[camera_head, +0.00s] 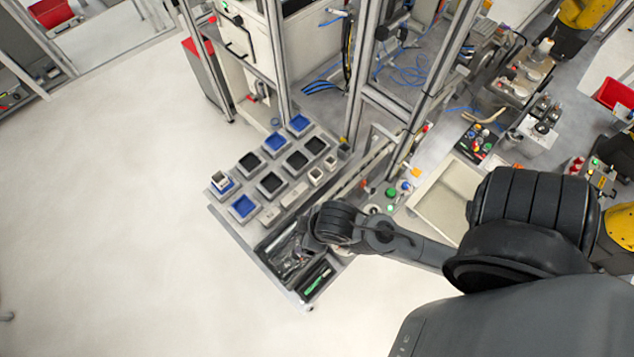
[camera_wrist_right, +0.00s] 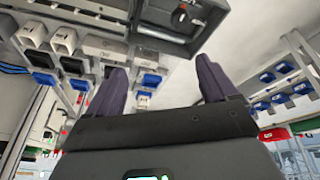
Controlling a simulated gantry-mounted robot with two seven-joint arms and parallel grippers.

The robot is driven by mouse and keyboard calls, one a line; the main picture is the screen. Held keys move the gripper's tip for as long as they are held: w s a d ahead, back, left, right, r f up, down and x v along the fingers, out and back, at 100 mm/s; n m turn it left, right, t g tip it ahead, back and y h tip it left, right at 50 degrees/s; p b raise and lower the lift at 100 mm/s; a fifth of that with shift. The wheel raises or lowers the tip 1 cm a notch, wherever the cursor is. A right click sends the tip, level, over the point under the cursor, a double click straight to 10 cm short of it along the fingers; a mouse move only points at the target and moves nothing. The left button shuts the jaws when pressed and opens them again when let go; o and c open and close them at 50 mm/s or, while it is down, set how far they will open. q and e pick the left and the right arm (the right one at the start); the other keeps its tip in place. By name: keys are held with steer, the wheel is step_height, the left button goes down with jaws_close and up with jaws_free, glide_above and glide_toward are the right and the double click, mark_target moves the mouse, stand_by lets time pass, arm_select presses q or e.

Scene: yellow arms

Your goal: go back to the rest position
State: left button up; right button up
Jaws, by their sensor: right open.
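My right arm reaches in from the right in the head view and bends down over the near end of the workbench (camera_head: 240,238). Its dark gripper (camera_head: 308,243) is partly hidden by my own wrist, above or beside a grey tray of tools (camera_head: 284,262). In the right wrist view the two dark fingers of my right gripper (camera_wrist_right: 160,82) stand wide apart, with nothing held between them. The grey tray (camera_wrist_right: 168,38) shows beyond the fingers at the top of that view. My left gripper is in neither view.
Several blue and black bins (camera_head: 243,206) stand on the bench just left of my gripper. Metal frame posts (camera_head: 354,75) rise behind it. An empty beige tray (camera_head: 440,203) lies close to my forearm. The pale floor (camera_head: 110,220) at left is clear.

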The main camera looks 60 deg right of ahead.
steer(key=shift+s+d+r+m, duration=0.2)
steer(key=shift+s+d+m, duration=0.05)
steer(key=shift+s, duration=0.3)
steer(key=shift+s+d+r+m, duration=0.2)
steer(key=shift+s+m, duration=0.05)
steer(key=shift+s, duration=0.3)
steer(key=shift+r+p, duration=0.6)
